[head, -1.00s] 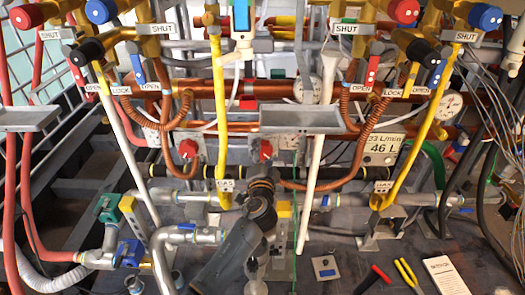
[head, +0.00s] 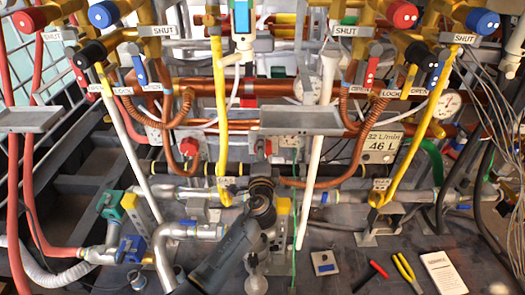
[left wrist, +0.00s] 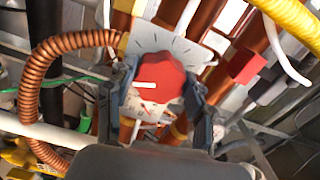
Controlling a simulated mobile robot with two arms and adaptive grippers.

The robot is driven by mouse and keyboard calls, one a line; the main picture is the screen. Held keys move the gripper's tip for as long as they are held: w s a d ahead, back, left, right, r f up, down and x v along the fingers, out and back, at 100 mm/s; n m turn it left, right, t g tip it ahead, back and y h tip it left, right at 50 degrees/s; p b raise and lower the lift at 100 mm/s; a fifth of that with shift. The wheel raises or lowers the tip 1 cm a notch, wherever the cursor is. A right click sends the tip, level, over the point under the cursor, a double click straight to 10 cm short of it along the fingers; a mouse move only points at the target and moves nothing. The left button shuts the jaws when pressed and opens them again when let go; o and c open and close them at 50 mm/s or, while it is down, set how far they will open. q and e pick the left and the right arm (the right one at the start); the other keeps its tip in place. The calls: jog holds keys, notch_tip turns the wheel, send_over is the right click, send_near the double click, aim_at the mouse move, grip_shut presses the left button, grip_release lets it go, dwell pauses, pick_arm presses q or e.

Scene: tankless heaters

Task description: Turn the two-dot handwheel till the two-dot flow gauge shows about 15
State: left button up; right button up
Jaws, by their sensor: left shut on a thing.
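A red handwheel (left wrist: 160,78) with a white pointer mark sits between the fingers of my left gripper (left wrist: 157,100) in the left wrist view, in front of a pale dial plate. My left gripper (head: 262,178) reaches up from the bottom middle in the head view and is shut on this handwheel (head: 263,147). Its fingertips are hard to see there. A flow gauge display (head: 381,147) to the right appears to read 22 L/min and 46 L. I cannot make out dots on the handwheel or the gauge. My right gripper is not in view.
Another red handwheel (head: 188,147) is to the left. Yellow gas pipes, white pipes and corrugated copper hoses surround my left arm closely.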

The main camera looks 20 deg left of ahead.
pick_arm(q)
jog(key=o, duration=1.2)
jog(key=shift+c, duration=0.2)
jog(key=shift+s, duration=0.1)
jog(key=v, duration=1.1)
jog(key=shift+s+d, duration=0.2)
jog(key=shift+s, duration=0.15)
